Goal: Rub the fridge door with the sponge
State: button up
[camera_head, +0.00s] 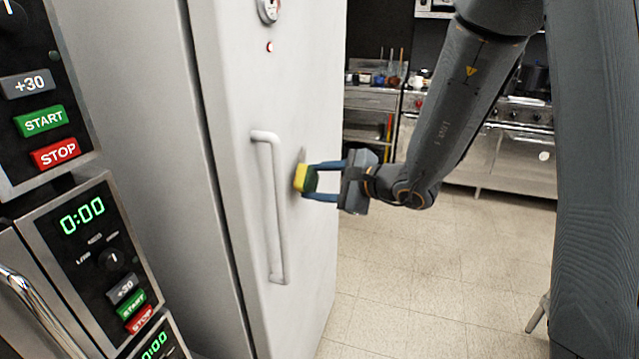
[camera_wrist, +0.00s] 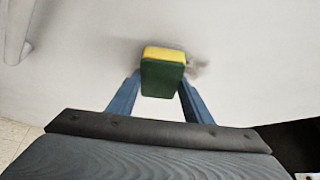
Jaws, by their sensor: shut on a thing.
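The fridge door (camera_head: 295,60) is a tall white panel with a long vertical handle (camera_head: 275,205). My gripper (camera_head: 315,180) is to the right of the handle, in front of the door, and is shut on a yellow and green sponge (camera_head: 303,178). The sponge's yellow side faces the door, and it appears to be at or very near the surface. In the wrist view the sponge (camera_wrist: 163,75) sits between the blue fingertips, green side toward me. A greyish smudge (camera_wrist: 197,68) shows on the door just right of the sponge there.
Stacked microwaves (camera_head: 100,250) with green and red buttons stand at the left. A shelf rack (camera_head: 372,100) with utensils and a steel stove unit (camera_head: 500,155) are at the back. The tiled floor (camera_head: 420,270) right of the fridge is clear.

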jog(key=shift+w+a+b, duration=0.2)
jog(key=shift+a+b, duration=0.15)
jog(key=shift+a, duration=0.25)
jog(key=shift+w, duration=0.1)
